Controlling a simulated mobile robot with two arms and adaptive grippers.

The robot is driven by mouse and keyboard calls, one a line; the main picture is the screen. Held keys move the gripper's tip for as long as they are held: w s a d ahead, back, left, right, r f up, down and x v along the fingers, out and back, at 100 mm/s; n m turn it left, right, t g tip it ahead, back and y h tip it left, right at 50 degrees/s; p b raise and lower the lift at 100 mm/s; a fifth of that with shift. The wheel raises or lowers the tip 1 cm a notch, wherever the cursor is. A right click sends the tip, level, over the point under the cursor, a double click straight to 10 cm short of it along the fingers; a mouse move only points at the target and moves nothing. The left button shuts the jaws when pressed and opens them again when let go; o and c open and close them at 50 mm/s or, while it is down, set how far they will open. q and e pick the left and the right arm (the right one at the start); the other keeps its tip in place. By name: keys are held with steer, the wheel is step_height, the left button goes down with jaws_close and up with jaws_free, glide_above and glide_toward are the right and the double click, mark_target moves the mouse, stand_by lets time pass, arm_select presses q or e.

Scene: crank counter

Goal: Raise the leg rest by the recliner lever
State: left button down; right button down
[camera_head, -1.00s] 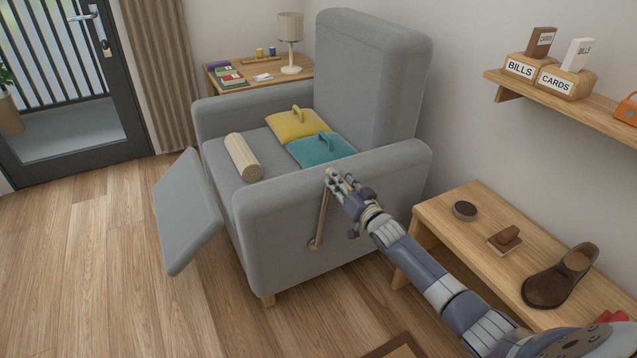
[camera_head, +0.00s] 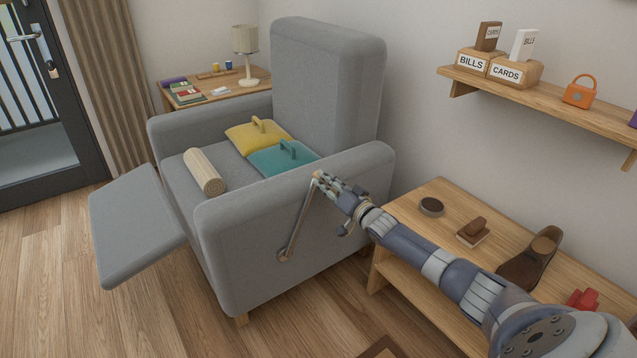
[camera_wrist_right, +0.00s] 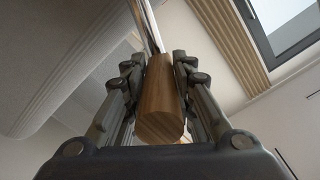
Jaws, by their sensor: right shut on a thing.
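The grey recliner (camera_head: 270,245) stands in the middle of the head view. Its leg rest (camera_head: 138,225) is swung out from the front and slopes down a little toward its outer edge. The recliner lever (camera_head: 298,222) is a thin metal rod on the chair's near side, tilted up and to the right from its pivot (camera_head: 283,256). My right gripper (camera_head: 322,182) is shut on the lever's upper end. In the right wrist view the lever's wooden handle (camera_wrist_right: 161,100) sits between both fingers. My left gripper is not in view.
A wooden bench (camera_head: 445,200) with a round tin, a brush and a brown shoe stands right of the chair, under my right arm. A shelf (camera_head: 540,98) is on the wall above. Cushions (camera_head: 257,136) and a bolster (camera_head: 204,171) lie on the seat. Floor before the leg rest is clear.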

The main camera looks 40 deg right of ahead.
steer(key=shift+d, duration=0.25)
steer(key=c, duration=1.3)
jaws_free()
steer(key=shift+s, duration=0.15)
steer(key=shift+c, duration=0.2)
steer(key=shift+s+r, duration=0.1)
steer(key=shift+r, duration=0.05)
steer(key=shift+a, duration=0.1)
steer(key=shift+s+f, duration=0.2)
steer(key=shift+s, duration=0.15)
steer(key=s, duration=1.1)
steer(key=shift+s+d+r, duration=0.2)
steer(key=shift+d+r, duration=0.05)
steer(key=shift+r, duration=0.05)
